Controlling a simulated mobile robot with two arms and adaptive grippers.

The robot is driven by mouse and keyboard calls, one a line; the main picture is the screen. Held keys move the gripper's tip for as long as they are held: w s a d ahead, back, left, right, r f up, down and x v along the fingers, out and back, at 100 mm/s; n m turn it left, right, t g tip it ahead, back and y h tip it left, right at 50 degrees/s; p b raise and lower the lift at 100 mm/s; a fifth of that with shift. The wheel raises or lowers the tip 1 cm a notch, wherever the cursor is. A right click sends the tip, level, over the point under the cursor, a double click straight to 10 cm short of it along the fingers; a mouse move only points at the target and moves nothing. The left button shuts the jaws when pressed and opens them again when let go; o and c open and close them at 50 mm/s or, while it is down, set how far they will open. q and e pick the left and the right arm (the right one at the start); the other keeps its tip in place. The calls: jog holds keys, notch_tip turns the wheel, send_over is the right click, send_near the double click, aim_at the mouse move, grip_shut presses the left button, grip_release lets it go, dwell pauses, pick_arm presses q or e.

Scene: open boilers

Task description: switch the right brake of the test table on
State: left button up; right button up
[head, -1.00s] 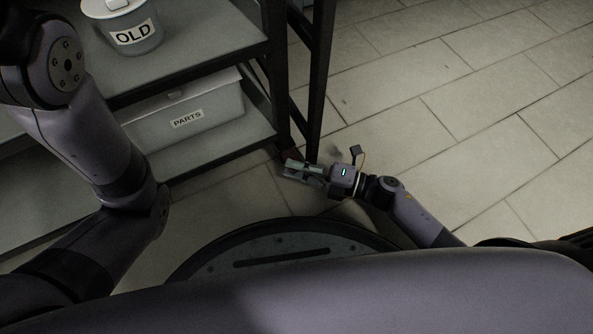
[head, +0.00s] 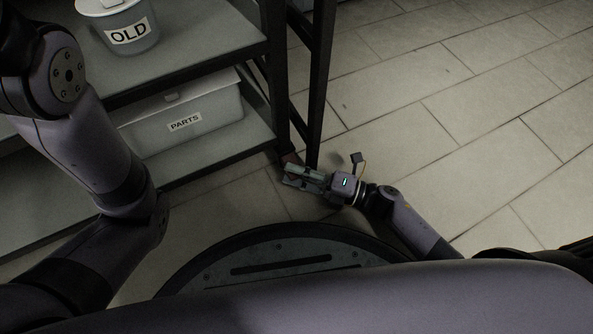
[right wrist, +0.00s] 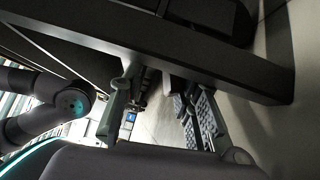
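The test table (head: 262,60) is a dark metal frame with shelves. A small dark reddish part (head: 290,157), which may be the right brake, shows at the foot of its near right leg. Its on or off position is too small and dark to tell. My right gripper (head: 300,178) is low near the floor, just in front of this foot. In the right wrist view its two fingers (right wrist: 165,110) stand apart with nothing held between them. A dark table beam (right wrist: 190,60) crosses that view close beyond the fingers. My left gripper is outside the view.
A pot marked OLD (head: 125,32) stands on the upper shelf. A PARTS box (head: 190,125) sits on the lower shelf. Another dark upright (head: 321,90) rises right of the near leg. Tiled floor (head: 450,110) is clear to the right.

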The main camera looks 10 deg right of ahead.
jog(key=shift+d, duration=0.1)
jog(key=v, duration=1.1)
jog(key=shift+s+d, duration=0.25)
jog(key=shift+d, duration=0.1)
